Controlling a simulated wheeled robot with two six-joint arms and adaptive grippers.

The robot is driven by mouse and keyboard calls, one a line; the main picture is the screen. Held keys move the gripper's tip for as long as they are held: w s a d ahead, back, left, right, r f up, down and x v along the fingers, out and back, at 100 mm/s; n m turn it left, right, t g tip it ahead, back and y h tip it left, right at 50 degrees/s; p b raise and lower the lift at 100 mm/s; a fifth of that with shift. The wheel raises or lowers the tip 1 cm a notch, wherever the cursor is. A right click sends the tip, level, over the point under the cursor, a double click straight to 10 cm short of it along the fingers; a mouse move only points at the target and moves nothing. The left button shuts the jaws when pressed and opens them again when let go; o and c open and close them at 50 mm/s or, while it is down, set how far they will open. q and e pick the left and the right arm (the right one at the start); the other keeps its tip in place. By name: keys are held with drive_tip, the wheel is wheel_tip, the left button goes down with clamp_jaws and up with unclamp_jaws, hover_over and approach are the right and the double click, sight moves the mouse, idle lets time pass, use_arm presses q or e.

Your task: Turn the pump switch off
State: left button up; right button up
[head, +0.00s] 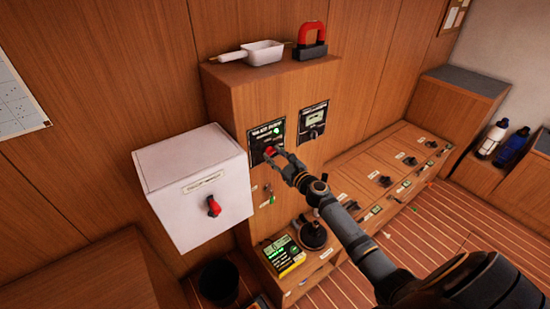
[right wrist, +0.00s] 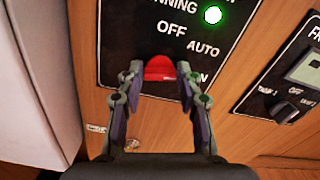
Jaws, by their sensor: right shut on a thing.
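The pump switch panel (head: 265,137) is a black plate on the front of the wooden cabinet. In the right wrist view its panel (right wrist: 120,30) reads "OFF", "AUTO" and a partly hidden "ON", with a lit green lamp (right wrist: 212,15). The red switch knob (right wrist: 159,68) sits below "OFF"; it also shows in the head view (head: 269,150). My right gripper (head: 276,156) is at the knob, its fingers on either side and shut on it. The fingers hide part of the knob, so its exact pointing is hard to tell. My left gripper is not in view.
A white box (head: 190,175) with a red handle (head: 213,207) juts out left of the panel. A second black panel (head: 313,120) with a dark knob is on the right.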

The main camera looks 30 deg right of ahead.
drive_tip(key=n+b, duration=0.1)
drive_tip(key=n, duration=0.2)
drive_tip(key=shift+a+f+n, duration=0.1)
drive_tip(key=shift+f+n, duration=0.05)
drive_tip(key=shift+n, duration=0.25)
drive_tip(key=n+b, duration=0.1)
drive_tip(key=n, duration=0.2)
drive_tip(key=shift+n+b, duration=0.3)
drive_tip(key=shift+b, duration=0.05)
drive_tip(key=n+b, duration=0.1)
drive_tip(key=n, duration=0.3)
drive_tip(key=shift+f+b, duration=0.1)
drive_tip(key=shift+b, duration=0.2)
drive_tip(key=shift+n+b, duration=0.55)
drive_tip(key=shift+n, duration=1.35)
drive_tip(key=o, duration=1.1)
drive_tip(key=shift+a, duration=0.1)
drive_tip(key=shift+o, duration=0.2)
